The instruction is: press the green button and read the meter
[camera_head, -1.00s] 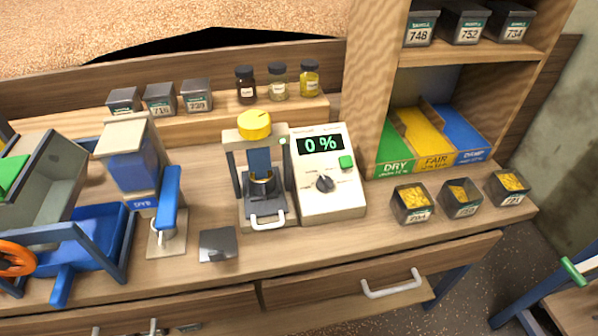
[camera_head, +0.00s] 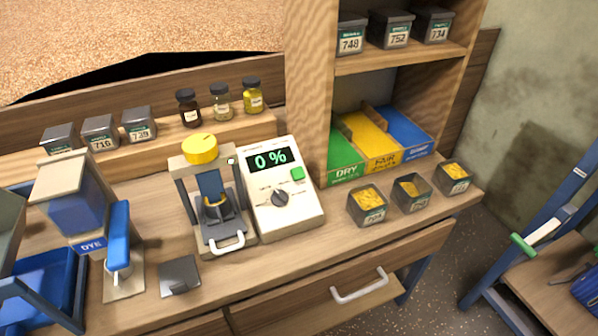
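The meter (camera_head: 285,213) is a cream box standing on the wooden bench, a little left of the picture's middle. Its dark display (camera_head: 270,158) reads "0 %" in green. The green button (camera_head: 298,174) sits on its face, below and right of the display. A dark dial (camera_head: 280,198) is lower on the face. Directly left of the meter stands a press-like device with a yellow knob (camera_head: 200,149) on top and a white handle in front. Neither of my grippers is in view.
Three open tins of yellow grain (camera_head: 367,204) stand right of the meter. Behind them are green, yellow and blue bins (camera_head: 345,168). A blue dye dispenser (camera_head: 75,205) and a small dark square plate (camera_head: 179,276) are at left. A drawer (camera_head: 325,290) is below.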

